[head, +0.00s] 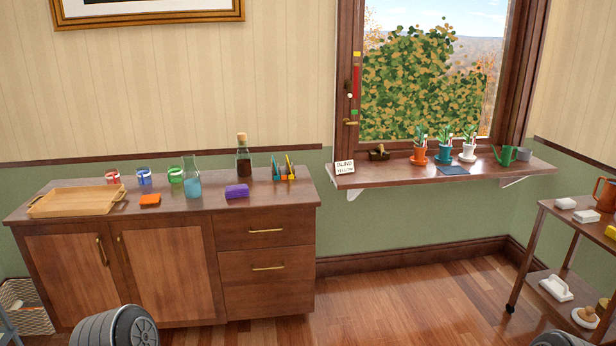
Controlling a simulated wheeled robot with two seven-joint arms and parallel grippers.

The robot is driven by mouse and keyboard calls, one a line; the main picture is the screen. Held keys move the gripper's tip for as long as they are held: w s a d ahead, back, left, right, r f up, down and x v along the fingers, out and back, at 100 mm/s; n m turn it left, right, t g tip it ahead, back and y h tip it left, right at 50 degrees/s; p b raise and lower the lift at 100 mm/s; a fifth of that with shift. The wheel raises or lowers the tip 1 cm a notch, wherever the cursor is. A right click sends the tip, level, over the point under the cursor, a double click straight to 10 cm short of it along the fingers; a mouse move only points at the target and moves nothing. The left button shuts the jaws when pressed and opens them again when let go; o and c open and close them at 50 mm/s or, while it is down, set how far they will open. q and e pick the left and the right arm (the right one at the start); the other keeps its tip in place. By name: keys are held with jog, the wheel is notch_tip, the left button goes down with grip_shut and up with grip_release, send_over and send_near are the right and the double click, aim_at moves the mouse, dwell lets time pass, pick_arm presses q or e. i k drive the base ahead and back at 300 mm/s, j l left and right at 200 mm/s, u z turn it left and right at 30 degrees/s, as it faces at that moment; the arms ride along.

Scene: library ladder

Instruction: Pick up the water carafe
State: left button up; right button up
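The water carafe (192,184) is clear glass with a narrow neck and blue liquid in its lower part. It stands upright on the wooden cabinet top, left of the purple block and right of the green-banded jar. Nothing touches it that I can make out. Neither of my grippers shows in the head view; only grey rounded parts, probably of my arms, show at the bottom edge.
The cabinet (165,215) also bears a wooden tray (75,201), several jars, an orange block (150,199), a purple block (237,191), a corked dark bottle (243,162) and a colourful rack (284,172). A windowsill (400,178) with pots and a cart (562,212) stand right.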

aim_at(191, 176)
jog(key=i, duration=2.3)
jog(key=i+u, duration=0.1)
jog(key=u, duration=0.25)
